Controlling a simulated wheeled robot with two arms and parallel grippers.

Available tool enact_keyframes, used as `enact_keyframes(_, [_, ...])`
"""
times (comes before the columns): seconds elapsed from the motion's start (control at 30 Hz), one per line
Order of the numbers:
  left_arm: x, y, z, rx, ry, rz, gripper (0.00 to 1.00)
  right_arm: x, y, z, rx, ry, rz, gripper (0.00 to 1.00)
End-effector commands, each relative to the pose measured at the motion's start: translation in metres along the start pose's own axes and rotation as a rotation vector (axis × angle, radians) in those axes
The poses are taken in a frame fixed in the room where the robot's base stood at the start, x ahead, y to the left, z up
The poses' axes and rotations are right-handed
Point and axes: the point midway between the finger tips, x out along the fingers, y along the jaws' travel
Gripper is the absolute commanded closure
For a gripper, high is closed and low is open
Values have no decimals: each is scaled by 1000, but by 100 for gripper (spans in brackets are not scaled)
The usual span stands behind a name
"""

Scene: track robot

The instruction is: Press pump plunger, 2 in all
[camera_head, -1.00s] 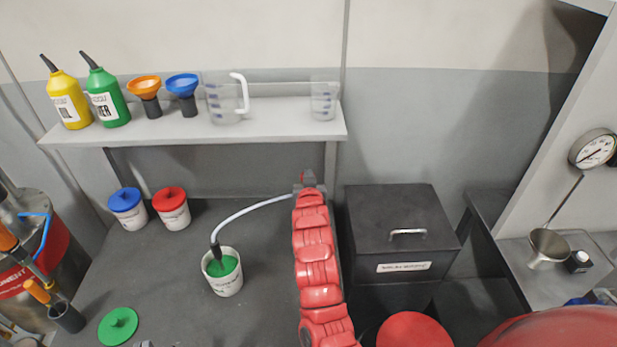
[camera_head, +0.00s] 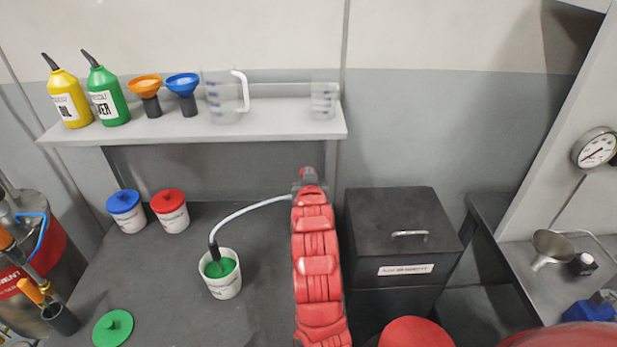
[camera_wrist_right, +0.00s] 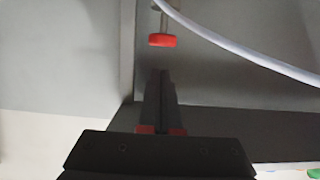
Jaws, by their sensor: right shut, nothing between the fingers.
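In the right wrist view a red cap (camera_wrist_right: 162,40) sits on a thin shaft, which looks like the pump plunger. My right gripper (camera_wrist_right: 160,76) is shut and empty, its fingertips pointing at the cap with a visible gap in the picture. A pale hose (camera_head: 245,210) runs from behind my red right arm into a white bucket (camera_head: 222,286) with green content; it also crosses the wrist view (camera_wrist_right: 240,48). In the head view my arm hides most of the pump. My left gripper is out of view.
A blue-lidded tub (camera_head: 125,212), a red-lidded tub (camera_head: 171,214) and a green lid (camera_head: 113,327) are on the bench. A shelf (camera_head: 250,131) with bottles, funnels and jugs is behind. A black box (camera_head: 400,225) stands right of my arm.

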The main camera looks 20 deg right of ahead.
Motion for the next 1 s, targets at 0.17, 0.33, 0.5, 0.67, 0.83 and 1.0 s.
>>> enact_keyframes(0.17, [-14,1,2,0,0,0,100,-29,-1,2,1,5,-2,100])
enact_keyframes(0.33, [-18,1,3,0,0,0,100,-45,0,0,0,5,0,100])
enact_keyframes(0.5, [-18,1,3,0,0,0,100,-50,0,-1,0,2,1,100])
enact_keyframes(0.67, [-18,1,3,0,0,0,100,-50,0,-1,0,1,1,100])
enact_keyframes(0.83, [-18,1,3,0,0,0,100,-50,0,-1,0,2,1,100])
enact_keyframes(1.0, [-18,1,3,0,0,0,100,-50,0,-1,0,2,1,100])
